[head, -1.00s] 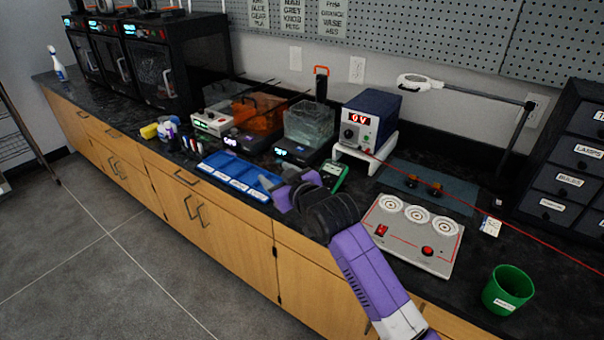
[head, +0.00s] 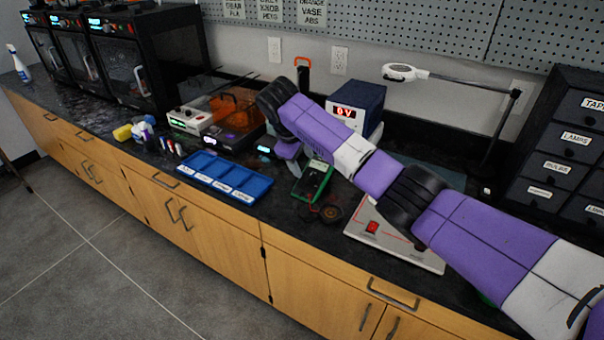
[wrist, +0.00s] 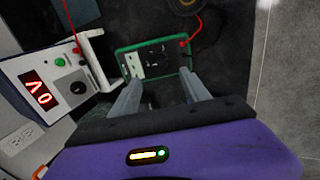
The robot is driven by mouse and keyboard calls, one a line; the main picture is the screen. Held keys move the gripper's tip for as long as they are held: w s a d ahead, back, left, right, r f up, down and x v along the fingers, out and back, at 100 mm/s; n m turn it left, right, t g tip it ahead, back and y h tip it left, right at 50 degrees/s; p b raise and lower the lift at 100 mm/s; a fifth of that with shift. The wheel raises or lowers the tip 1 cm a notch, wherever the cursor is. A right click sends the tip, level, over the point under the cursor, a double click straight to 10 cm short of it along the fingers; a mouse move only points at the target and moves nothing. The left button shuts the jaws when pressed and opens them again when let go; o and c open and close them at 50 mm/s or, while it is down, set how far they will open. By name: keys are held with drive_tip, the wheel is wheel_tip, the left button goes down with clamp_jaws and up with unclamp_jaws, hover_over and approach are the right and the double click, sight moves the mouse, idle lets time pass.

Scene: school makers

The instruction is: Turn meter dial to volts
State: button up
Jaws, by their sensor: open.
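The meter is a green-rimmed handheld device with a dark face (head: 313,181). It lies on the black counter in front of the power supply, partly covered by my arm in the head view. In the wrist view the meter (wrist: 152,48) lies just beyond my fingertips. Its dial is small and dark near the middle of the face, and I cannot read its setting. My gripper (wrist: 160,82) is open and empty, its two grey fingers spread toward the meter's near edge.
A power supply (head: 358,98) reading 0V stands on a white stand behind the meter; it also shows in the wrist view (wrist: 50,88). A red lead (wrist: 190,42) runs by the meter. A blue tray (head: 222,178) is left, a round black part (head: 331,212) right, a grey panel (head: 395,240) further right.

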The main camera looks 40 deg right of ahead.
sight(308, 176)
drive_tip(key=shift+x, duration=3.85)
drive_tip(key=shift+s, duration=0.1)
clamp_jaws()
